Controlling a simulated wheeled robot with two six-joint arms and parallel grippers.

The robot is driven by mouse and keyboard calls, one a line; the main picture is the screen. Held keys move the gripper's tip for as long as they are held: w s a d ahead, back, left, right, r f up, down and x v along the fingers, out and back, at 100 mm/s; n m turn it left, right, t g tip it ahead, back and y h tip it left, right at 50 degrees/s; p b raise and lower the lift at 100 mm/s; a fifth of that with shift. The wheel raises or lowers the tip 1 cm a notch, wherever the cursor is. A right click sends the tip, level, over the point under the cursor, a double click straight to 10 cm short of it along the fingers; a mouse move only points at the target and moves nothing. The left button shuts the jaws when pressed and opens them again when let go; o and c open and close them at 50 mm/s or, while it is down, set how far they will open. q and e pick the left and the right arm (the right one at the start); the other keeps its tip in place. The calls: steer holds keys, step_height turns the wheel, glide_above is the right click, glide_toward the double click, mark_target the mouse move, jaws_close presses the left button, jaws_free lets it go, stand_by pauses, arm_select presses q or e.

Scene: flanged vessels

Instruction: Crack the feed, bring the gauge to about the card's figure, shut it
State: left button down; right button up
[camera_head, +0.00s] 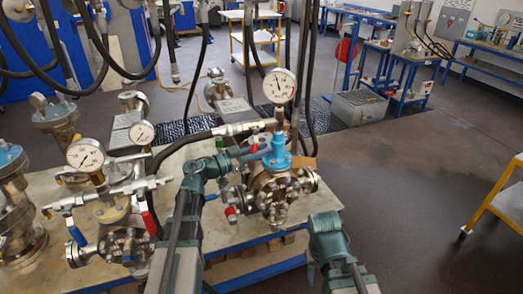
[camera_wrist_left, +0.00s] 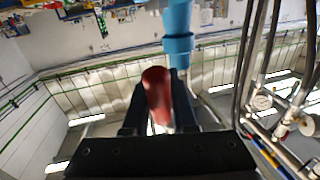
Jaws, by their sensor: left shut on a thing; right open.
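A large round gauge (camera_head: 280,86) stands on a blue neck (camera_head: 278,152) above a flanged steel vessel (camera_head: 278,190). Its needle and figures are too small to read surely. My left gripper (camera_head: 250,151) reaches in from the left beside the blue neck, shut on a red valve handle. In the left wrist view the red handle (camera_wrist_left: 157,92) sits between the dark fingers, with a blue pipe (camera_wrist_left: 178,35) just beyond. My right arm shows at the lower right, but its fingers cannot be made out. I cannot pick out a card with a readable figure.
Left on the same bench (camera_head: 240,233) stand another gauge (camera_head: 85,155), a smaller gauge (camera_head: 141,132) and a vessel with a blue lever (camera_head: 75,232). Black hoses hang behind.

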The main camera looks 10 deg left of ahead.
arm_select(q)
steer(key=t+h+b, duration=0.1)
steer(key=b, duration=0.1)
steer(key=w+d+t+h+b, duration=0.1)
steer(key=b, duration=0.2)
steer(key=shift+d+r+n, duration=0.2)
steer(key=shift+r+n, duration=0.1)
steer(key=shift+n, duration=0.1)
steer(key=c, duration=0.7)
jaws_free()
